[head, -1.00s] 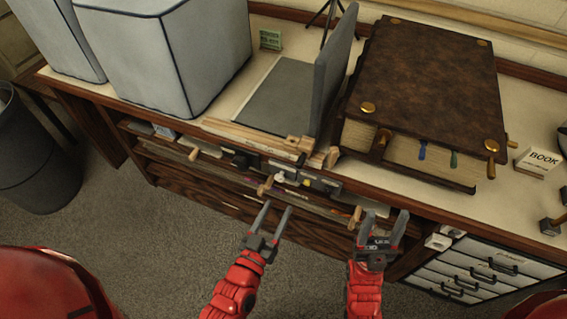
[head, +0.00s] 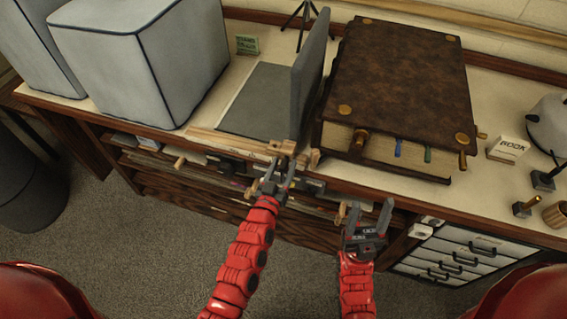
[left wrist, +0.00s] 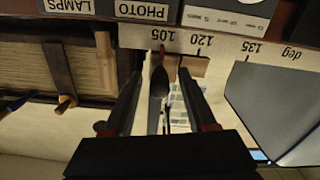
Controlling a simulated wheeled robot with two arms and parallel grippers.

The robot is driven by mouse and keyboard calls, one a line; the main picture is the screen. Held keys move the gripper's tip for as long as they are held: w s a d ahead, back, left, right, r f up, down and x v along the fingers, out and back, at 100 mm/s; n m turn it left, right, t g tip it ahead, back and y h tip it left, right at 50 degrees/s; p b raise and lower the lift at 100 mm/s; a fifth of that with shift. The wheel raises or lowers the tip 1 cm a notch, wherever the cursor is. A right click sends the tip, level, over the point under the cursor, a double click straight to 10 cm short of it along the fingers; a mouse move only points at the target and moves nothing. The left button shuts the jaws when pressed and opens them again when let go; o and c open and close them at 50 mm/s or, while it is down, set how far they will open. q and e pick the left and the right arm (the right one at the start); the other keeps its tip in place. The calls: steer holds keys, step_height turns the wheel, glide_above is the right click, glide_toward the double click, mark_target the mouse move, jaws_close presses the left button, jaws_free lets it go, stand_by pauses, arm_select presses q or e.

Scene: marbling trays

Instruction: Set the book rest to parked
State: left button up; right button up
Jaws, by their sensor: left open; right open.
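The book rest has a flat grey board (head: 258,100) and a grey panel (head: 310,75) standing nearly upright at its right side. A wooden strip (head: 225,142) runs along its front, with small wooden pieces at the right end. My left gripper (head: 281,166) is open at that end; contact cannot be told. In the left wrist view, the open fingers (left wrist: 160,90) are near a degree scale (left wrist: 222,47) marked 105, 120 and 135. A small red mark (left wrist: 160,53) shows by 105. My right gripper (head: 370,208) is open and empty in front of the cabinet.
A large brown book (head: 400,80) with brass studs lies close to the right of the panel. Pale covered boxes (head: 145,65) stand to the left. A BOOK sign (head: 508,149) is farther right. White drawers (head: 465,255) are below. The floor in front is clear.

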arm_select(q)
steer(key=shift+w+d, duration=0.1)
steer(key=shift+w, duration=0.15)
jaws_close()
stand_by(1.4)
